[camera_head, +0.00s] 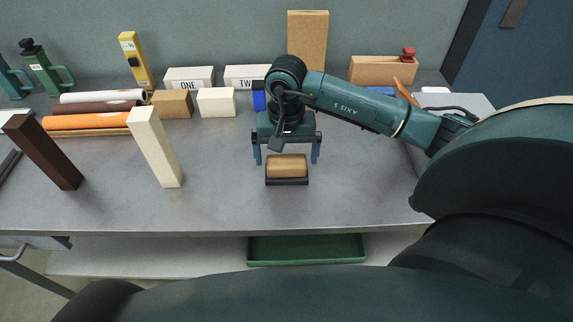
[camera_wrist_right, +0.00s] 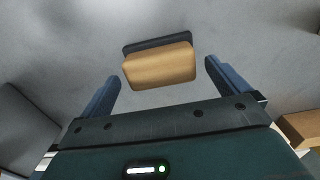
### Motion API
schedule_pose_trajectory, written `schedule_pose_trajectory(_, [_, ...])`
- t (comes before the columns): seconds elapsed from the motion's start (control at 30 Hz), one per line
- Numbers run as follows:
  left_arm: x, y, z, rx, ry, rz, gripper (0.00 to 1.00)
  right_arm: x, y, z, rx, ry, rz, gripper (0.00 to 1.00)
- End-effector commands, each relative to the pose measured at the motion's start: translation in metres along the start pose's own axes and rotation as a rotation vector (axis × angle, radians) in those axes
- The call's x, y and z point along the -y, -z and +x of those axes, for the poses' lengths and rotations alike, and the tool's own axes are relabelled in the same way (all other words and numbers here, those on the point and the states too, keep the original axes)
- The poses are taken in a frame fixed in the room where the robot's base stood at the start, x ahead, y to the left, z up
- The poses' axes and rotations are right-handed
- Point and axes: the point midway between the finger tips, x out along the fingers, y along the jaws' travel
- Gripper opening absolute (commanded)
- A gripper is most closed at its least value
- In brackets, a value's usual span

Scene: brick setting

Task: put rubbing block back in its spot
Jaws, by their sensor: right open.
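The rubbing block (camera_head: 287,166) has a tan wooden top over a dark base. It lies on the grey bench near the front edge, in the middle. My right gripper (camera_head: 286,157) is open just behind it, its two blue fingers set wider than the block. In the right wrist view the block (camera_wrist_right: 160,68) shows ahead of and between the open fingers (camera_wrist_right: 163,82), touching neither. Which place is the block's own spot cannot be told. My left gripper is not in view.
The grey bench (camera_head: 220,195) is clear around the block. A cream upright block (camera_head: 155,147) and a dark brown one (camera_head: 43,152) stand to the left. Boxes labelled ONE (camera_head: 190,78) and TWO (camera_head: 245,77) are at the back. A green tray (camera_head: 306,249) lies below the front edge.

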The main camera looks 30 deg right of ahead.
Motion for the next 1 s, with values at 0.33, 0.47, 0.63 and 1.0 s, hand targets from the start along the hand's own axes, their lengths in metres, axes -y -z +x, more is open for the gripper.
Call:
schedule_pose_trajectory(0.33, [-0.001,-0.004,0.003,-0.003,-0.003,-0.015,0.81,0.0,0.001,-0.064,-0.003,0.0,0.001,1.0])
schedule_pose_trajectory(0.47, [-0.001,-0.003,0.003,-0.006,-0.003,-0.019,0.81,0.0,0.0,-0.073,-0.001,0.0,0.001,1.0])
schedule_pose_trajectory(0.63, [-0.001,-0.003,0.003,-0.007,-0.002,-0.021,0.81,0.0,0.0,-0.075,0.001,-0.002,0.001,1.0])
schedule_pose_trajectory(1.0, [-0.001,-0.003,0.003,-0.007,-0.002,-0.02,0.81,0.0,0.0,-0.075,0.001,-0.001,0.0,1.0])
